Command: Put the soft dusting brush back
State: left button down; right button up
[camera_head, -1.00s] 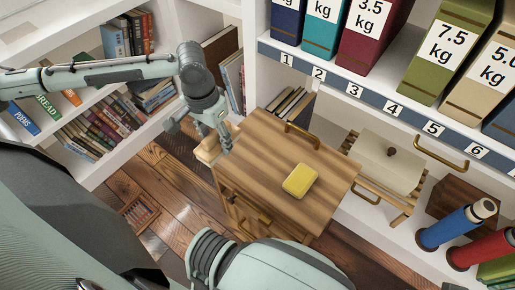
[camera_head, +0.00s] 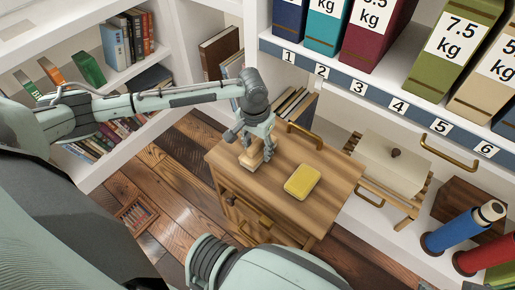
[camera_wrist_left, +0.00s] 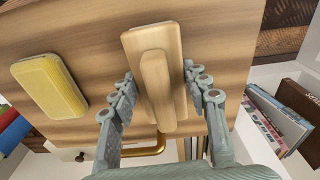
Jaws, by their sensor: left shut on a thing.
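The soft dusting brush (camera_head: 252,158) is a pale wooden block with a raised grip bar; its bristles are hidden. My left gripper (camera_head: 255,142) is shut on it, over the left part of the small wooden cabinet's top (camera_head: 285,150). In the left wrist view the brush (camera_wrist_left: 134,48) lies between the two grey fingers (camera_wrist_left: 160,85), with the cabinet top behind it. I cannot tell whether the brush touches the top. My right gripper is not in view.
A yellow sponge-like block (camera_head: 302,182) lies on the cabinet top, right of the brush. A brass handle (camera_head: 304,136) is at the top's back edge. A cream lidded box (camera_head: 390,165) stands right on a slatted rack. Bookshelves (camera_head: 185,40) are behind left.

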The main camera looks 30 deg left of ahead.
pick_arm(q)
jog(key=shift+f, duration=0.1)
dwell(0.3)
jog(key=c, duration=0.8)
grip_release()
jog(key=shift+o, duration=0.2)
